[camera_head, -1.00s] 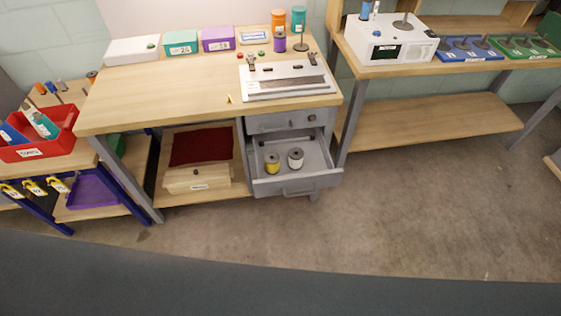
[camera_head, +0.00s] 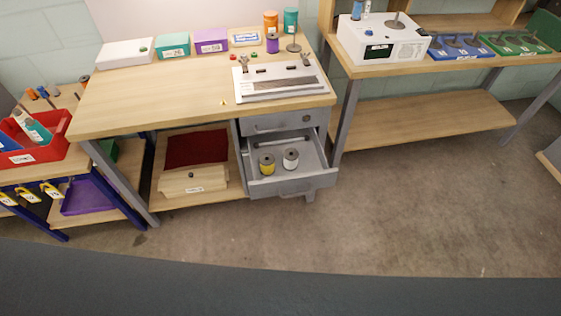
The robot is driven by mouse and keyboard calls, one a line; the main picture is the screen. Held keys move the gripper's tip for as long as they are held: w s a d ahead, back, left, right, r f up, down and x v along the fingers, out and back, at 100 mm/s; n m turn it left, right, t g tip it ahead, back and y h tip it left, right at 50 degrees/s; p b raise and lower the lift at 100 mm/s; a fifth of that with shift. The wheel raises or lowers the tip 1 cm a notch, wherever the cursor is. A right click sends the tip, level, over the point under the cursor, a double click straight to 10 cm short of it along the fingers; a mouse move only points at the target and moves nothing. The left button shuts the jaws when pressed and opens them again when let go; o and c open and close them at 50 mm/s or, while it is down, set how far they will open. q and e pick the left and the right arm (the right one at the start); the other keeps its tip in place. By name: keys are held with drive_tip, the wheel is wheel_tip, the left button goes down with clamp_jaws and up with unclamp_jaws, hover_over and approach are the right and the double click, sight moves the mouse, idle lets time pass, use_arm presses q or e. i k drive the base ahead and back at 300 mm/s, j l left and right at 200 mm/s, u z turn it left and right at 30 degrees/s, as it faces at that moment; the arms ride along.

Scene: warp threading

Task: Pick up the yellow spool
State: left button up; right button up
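The yellow spool (camera_head: 267,165) stands upright in the open lower drawer (camera_head: 292,186) of the grey drawer unit under the wooden workbench. A white spool (camera_head: 291,159) with a dark top stands just right of it, in the same drawer. The drawer is pulled out toward me and both spools are uncovered from above. Neither of my grippers is in view.
The upper drawer (camera_head: 281,123) is shut. The workbench top (camera_head: 150,97) carries a threading device (camera_head: 282,82), boxes and thread spools. A red bin (camera_head: 49,151) stands on a side table at left. The floor (camera_head: 400,210) in front is clear.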

sight(266, 160)
drive_tip(key=i+j+z, duration=0.25)
drive_tip(key=z, duration=0.15)
drive_tip(key=i+j+z, duration=0.2)
drive_tip(key=z, duration=0.15)
drive_tip(key=i+j+z, duration=0.15)
drive_tip(key=j+z, duration=0.25)
